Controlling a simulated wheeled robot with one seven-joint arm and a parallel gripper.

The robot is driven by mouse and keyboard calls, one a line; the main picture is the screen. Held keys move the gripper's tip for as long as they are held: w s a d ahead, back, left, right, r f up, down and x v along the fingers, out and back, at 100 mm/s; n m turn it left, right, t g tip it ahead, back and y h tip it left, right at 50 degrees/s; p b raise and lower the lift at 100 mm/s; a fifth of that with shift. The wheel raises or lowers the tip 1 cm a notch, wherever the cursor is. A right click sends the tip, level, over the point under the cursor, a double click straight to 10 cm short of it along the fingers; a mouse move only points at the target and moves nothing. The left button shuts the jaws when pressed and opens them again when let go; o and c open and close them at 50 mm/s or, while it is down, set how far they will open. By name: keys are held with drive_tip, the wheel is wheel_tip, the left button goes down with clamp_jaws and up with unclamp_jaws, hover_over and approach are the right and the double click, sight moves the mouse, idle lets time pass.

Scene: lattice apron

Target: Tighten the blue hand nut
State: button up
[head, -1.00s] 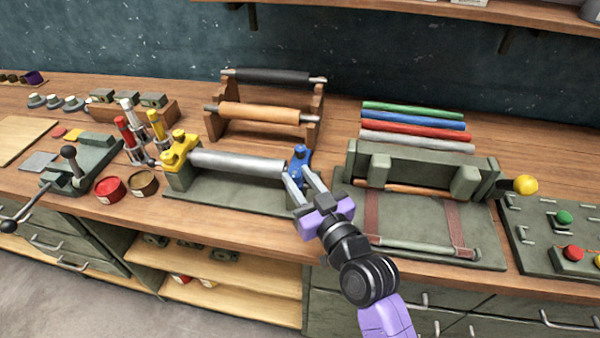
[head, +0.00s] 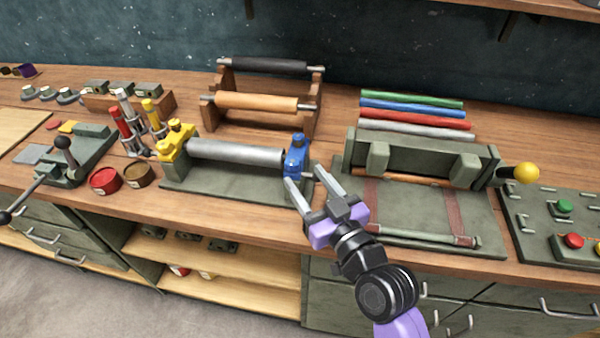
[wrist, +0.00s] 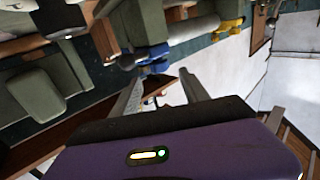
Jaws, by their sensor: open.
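The blue hand nut (head: 298,139) sits on top of a blue end bracket (head: 296,160) at the right end of a grey metal roller (head: 235,151). A yellow bracket with yellow knobs (head: 174,140) holds the roller's left end. My gripper (head: 302,175) is open and empty, its two fingers spread just in front of and below the blue bracket. In the wrist view, blue parts (wrist: 152,55) show beyond and between the open fingers (wrist: 162,88); I cannot tell there which is the nut.
A green press frame (head: 420,160) with a bed and brown straps stands close on the right. A wooden rack with rollers (head: 262,103) is behind. Ink tubes (head: 134,125) and open tins (head: 105,180) stand left. Bench front (head: 240,222) is clear.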

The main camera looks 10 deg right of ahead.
drive_tip(key=v, duration=0.3)
drive_tip(key=shift+s+b, duration=0.2)
drive_tip(key=shift+b, duration=0.1)
drive_tip(key=s+d+f+m+h, duration=0.1)
drive_tip(key=s+d+h, duration=0.1)
drive_tip(key=s, duration=0.9)
drive_tip(key=s+d+f+m+g+h, duration=0.1)
drive_tip(key=s+d, duration=0.3)
drive_tip(key=s, duration=0.8)
drive_tip(key=s+d+f+m+g+h, duration=0.1)
drive_tip(key=s+d+f+h, duration=0.1)
drive_tip(key=s, duration=0.9)
drive_tip(key=shift+s+d+f+m+h, duration=0.3)
drive_tip(key=shift+s+d+f, duration=0.1)
drive_tip(key=shift+d+f, duration=0.35)
drive_tip(key=shift+d+r, duration=0.1)
